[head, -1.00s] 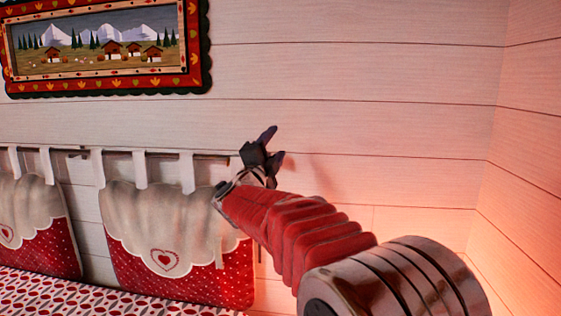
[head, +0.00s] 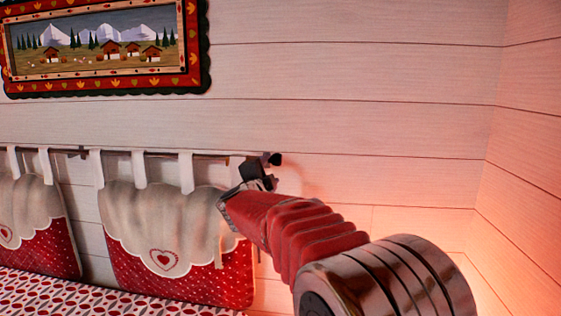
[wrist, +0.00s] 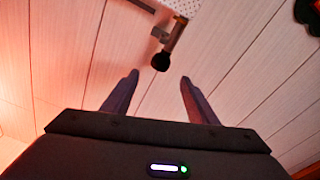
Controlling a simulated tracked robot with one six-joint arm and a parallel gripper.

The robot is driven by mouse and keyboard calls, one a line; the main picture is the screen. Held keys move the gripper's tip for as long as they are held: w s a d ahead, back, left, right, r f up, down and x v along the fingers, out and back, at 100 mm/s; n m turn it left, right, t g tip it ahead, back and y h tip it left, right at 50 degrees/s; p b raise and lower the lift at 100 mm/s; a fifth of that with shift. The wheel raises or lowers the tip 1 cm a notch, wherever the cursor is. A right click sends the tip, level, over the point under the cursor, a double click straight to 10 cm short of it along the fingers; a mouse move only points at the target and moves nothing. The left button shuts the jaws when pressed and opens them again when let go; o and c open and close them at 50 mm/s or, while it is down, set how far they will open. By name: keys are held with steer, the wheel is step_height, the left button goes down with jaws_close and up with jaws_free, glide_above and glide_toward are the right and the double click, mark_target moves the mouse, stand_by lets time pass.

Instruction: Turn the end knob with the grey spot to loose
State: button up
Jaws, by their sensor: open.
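The end knob (wrist: 160,62) is a dark, round piece on the end of a short curtain-type rod (wrist: 175,35) on the wall. I see no grey spot on it from here. My gripper (wrist: 159,77) is open, with one finger on each side of the knob's line. In the wrist view the knob lies between and just beyond the fingertips, and no contact shows. In the head view my gripper (head: 264,168) is at the right end of the rod, and its dark parts and the knob are hard to tell apart.
A red and cream heart cushion (head: 175,245) hangs by tabs from the rod, left of my arm. A framed mountain picture (head: 105,45) hangs above on the plank wall (head: 380,110). The wall right of the rod end is bare.

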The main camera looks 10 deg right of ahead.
mark_target(277, 163)
steer(key=x, duration=1.2)
steer(key=shift+w, duration=0.1)
steer(key=shift+c, duration=0.5)
steer(key=c, duration=0.9)
steer(key=shift+d, duration=0.45)
steer(key=shift+c, duration=0.3)
steer(key=shift+a+f, duration=0.15)
steer(key=shift+a, duration=0.2)
